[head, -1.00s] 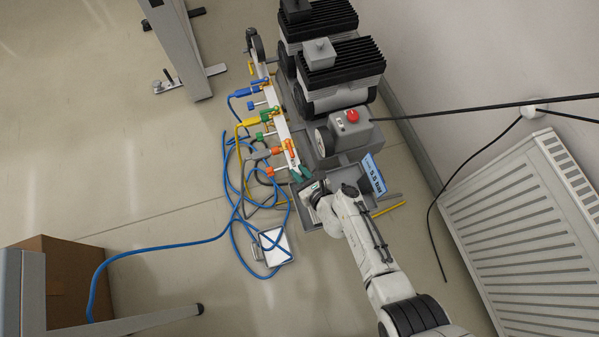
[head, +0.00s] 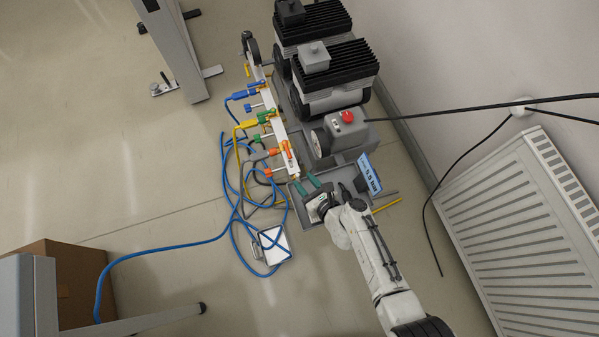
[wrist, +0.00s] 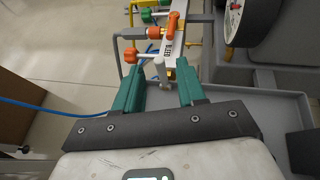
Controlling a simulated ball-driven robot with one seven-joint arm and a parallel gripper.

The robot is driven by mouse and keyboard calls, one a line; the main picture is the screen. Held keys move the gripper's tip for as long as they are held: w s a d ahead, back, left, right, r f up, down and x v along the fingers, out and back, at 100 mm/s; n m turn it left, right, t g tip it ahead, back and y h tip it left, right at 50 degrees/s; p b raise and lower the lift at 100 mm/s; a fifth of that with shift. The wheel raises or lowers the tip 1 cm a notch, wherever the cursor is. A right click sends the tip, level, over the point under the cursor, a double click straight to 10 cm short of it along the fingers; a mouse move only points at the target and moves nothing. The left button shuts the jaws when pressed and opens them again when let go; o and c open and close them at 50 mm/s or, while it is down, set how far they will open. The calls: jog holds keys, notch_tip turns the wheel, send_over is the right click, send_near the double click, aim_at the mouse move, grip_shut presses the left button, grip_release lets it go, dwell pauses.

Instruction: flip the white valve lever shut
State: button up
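The white valve lever (wrist: 160,72) stands at the near end of the white manifold bar (wrist: 172,45) in the wrist view, with a round knob-like end. My gripper (wrist: 158,66) is open, its two green fingers one on each side of the lever with clear gaps; I cannot tell whether the lever is fully between the tips in depth. In the head view my gripper (head: 304,181) is at the near end of the manifold bar (head: 280,130); the white lever cannot be made out clearly there.
An orange lever (wrist: 172,26) and an orange knob (wrist: 131,56) sit just beyond. A grey tray (head: 331,218) lies under my gripper. A pressure gauge (wrist: 234,14) is to the right. Blue hoses (head: 232,205) lie on the floor at left. A pump with a red button (head: 347,117) stands behind.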

jog(key=p+v, duration=0.1)
jog(key=v, duration=0.5)
jog(key=shift+p, duration=0.3)
jog(key=s+d+r+n+g+y, duration=0.2)
jog(key=s+r+n+g, duration=0.5)
jog(key=n, duration=1.2)
jog(key=s+d+r+n+g+h, duration=0.1)
jog(key=s+d+r+n+h, duration=0.3)
jog(key=d, duration=0.5)
jog(key=s+d+r+n+g+h, duration=0.2)
jog(key=s+d+r+n+h, duration=0.3)
jog(key=s+d+r, duration=0.3)
jog(key=shift+s+d+r+n+g, duration=0.3)
jog(key=shift+d+r+n, duration=0.4)
jog(key=shift+d+r, duration=0.15)
jog(key=shift+d, duration=0.15)
